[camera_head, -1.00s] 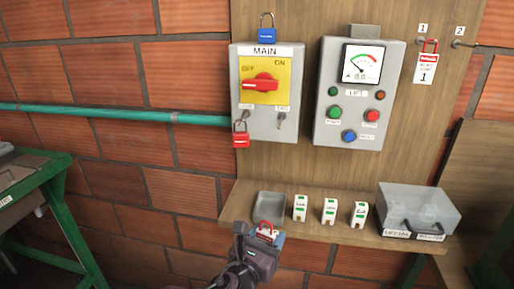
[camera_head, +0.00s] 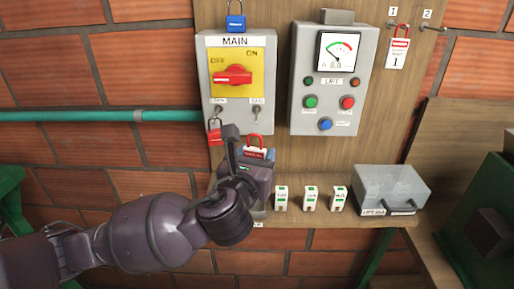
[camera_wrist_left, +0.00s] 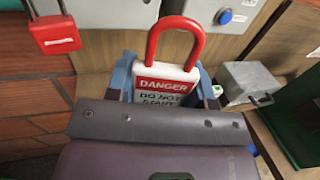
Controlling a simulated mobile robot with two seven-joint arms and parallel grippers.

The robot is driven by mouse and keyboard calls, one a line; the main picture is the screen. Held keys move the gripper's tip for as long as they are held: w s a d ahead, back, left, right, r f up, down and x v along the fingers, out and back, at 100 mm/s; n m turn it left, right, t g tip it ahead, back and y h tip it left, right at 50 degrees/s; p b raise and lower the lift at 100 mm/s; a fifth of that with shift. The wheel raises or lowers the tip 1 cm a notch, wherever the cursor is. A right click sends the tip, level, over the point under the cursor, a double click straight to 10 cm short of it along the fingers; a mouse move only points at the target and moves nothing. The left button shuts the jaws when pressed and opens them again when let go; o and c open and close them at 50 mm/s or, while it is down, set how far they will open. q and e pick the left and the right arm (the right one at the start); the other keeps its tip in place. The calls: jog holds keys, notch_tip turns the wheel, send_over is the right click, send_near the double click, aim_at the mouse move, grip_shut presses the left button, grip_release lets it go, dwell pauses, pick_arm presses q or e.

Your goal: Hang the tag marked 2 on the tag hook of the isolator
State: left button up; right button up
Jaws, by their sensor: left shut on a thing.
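My left gripper (camera_head: 254,156) is shut on a white tag with a red loop (camera_head: 254,142), held upright just below the isolator, the grey MAIN box (camera_head: 204,85). In the left wrist view the tag (camera_wrist_left: 165,82) shows a red DANGER band between the blue fingers (camera_wrist_left: 122,76); its lower part and any number are hidden. The isolator's tag hook (camera_head: 256,113) is bare, at the lower right of its front, above the tag's loop and apart from it. A red padlock (camera_head: 215,134) hangs at the lock hook on the left. My right gripper is not in view.
The lift panel (camera_head: 333,80) is to the right. Another tag, marked 1 (camera_head: 397,52), hangs from peg 1; peg 2 (camera_head: 428,28) is bare. A blue padlock (camera_head: 235,22) sits atop the isolator.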

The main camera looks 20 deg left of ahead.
pick_arm(q)
jog(key=shift+r, duration=0.35)
jog(key=shift+w+a+f+b, duration=0.1)
jog(key=shift+w+b, duration=0.25)
jog(key=shift+w, duration=0.1)
jog(key=w+b, duration=0.1)
jog(key=w, duration=0.1)
jog(key=w+a+b, duration=0.1)
jog(key=w+b, duration=0.1)
jog(key=w, duration=0.1)
jog(key=w+a+f+b, duration=0.1)
jog(key=w, duration=0.1)
jog(key=shift+w+a, duration=0.1)
jog(key=shift+w, duration=0.25)
jog(key=shift+w+f, duration=0.1)
jog(key=shift+f, duration=0.05)
jog(key=shift+w+f, duration=0.1)
jog(key=shift+f, duration=0.05)
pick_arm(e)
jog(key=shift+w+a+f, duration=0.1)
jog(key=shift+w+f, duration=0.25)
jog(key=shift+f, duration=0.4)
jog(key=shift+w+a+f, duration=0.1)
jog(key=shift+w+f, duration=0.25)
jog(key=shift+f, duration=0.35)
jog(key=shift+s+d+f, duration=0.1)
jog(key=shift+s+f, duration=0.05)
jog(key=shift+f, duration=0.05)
